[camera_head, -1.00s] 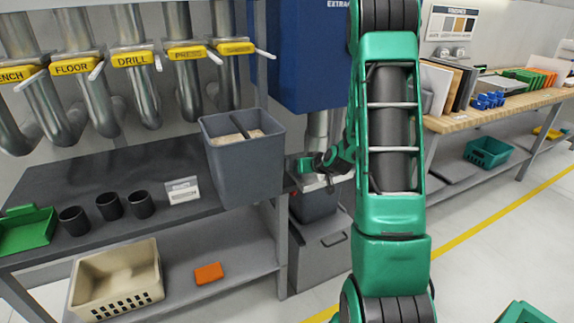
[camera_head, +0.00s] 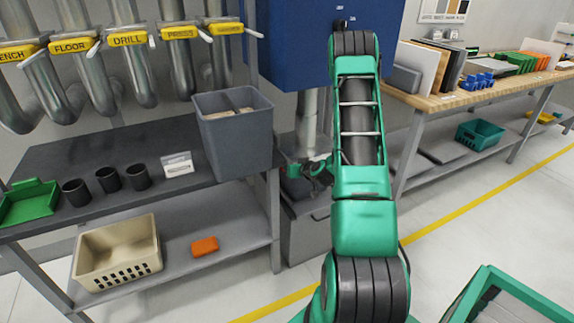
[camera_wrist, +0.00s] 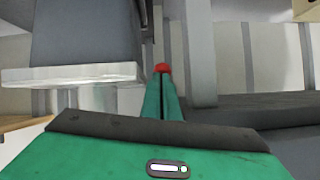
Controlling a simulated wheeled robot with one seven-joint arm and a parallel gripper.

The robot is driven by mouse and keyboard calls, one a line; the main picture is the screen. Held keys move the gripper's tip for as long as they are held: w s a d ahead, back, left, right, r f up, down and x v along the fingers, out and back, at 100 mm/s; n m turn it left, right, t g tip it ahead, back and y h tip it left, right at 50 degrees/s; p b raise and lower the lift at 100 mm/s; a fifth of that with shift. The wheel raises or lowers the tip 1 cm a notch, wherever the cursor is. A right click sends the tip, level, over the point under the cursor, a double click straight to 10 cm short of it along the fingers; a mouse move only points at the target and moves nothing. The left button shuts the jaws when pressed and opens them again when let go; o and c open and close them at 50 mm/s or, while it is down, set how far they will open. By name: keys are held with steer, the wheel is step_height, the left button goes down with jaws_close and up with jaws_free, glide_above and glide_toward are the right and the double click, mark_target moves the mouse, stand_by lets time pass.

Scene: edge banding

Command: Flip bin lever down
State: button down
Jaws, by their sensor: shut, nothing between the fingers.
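A red knob (camera_wrist: 162,68), likely the end of the bin lever, shows just beyond my fingertips in the wrist view. My gripper (camera_wrist: 163,82) is shut, with its two green fingers together and nothing between them. The fingertips overlap the lower edge of the knob; I cannot tell whether they touch it. In the head view my gripper (camera_head: 310,172) is low beside the pipe under the blue extractor (camera_head: 320,40), above the grey bin (camera_head: 308,232). The lever is hidden there by my arm and the bench.
A dark bench (camera_head: 110,150) stands left, with a grey divided container (camera_head: 238,150) at its right end, close to my gripper. Duct pipes with yellow-labelled levers (camera_head: 127,40) hang above it. A wooden-topped table (camera_head: 470,95) is at right.

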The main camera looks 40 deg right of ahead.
steer(key=shift+s+f, duration=0.2)
steer(key=shift+f, duration=0.4)
steer(key=s+a+r, duration=0.1)
steer(key=s+r, duration=0.1)
steer(key=s, duration=0.9)
steer(key=shift+a+r, duration=0.25)
steer(key=shift+r, duration=0.15)
stand_by(0.4)
